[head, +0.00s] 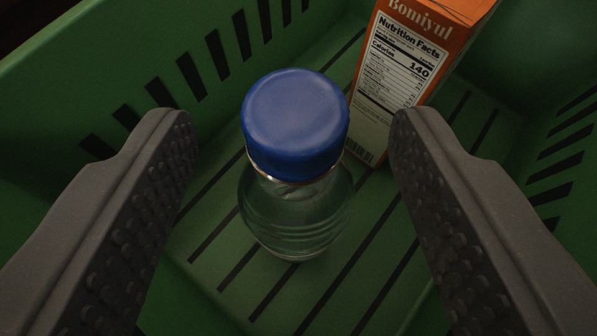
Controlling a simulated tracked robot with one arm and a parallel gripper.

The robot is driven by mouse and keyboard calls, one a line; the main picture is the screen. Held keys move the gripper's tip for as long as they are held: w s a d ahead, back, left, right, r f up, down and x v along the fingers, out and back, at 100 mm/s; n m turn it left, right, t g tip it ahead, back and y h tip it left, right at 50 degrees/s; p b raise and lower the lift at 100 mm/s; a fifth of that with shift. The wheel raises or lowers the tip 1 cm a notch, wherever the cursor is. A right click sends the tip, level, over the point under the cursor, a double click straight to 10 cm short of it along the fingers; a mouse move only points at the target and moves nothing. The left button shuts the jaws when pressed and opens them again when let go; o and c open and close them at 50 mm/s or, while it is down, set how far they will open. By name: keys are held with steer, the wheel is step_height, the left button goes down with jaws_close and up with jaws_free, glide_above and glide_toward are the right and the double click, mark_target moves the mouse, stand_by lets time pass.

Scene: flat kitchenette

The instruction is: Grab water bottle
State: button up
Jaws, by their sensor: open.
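A clear water bottle (297,215) with a blue cap (295,112) stands upright in a green crate (130,75). I look down on it from above, so its lower part is partly hidden beneath its cap and shoulder. My gripper (292,125) is open, with one dark studded finger to the left of the bottle and the other to the right. There is a visible gap between each finger and the bottle, and nothing is held.
An orange and white carton (410,65) with a nutrition label stands in the crate behind and to the right of the bottle, close to my right fingertip. The slotted crate walls rise at left, back and right. The slotted floor left of the bottle is clear.

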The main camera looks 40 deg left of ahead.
steer(key=shift+w+a+f, duration=0.15)
steer(key=shift+w, duration=0.05)
jaws_close()
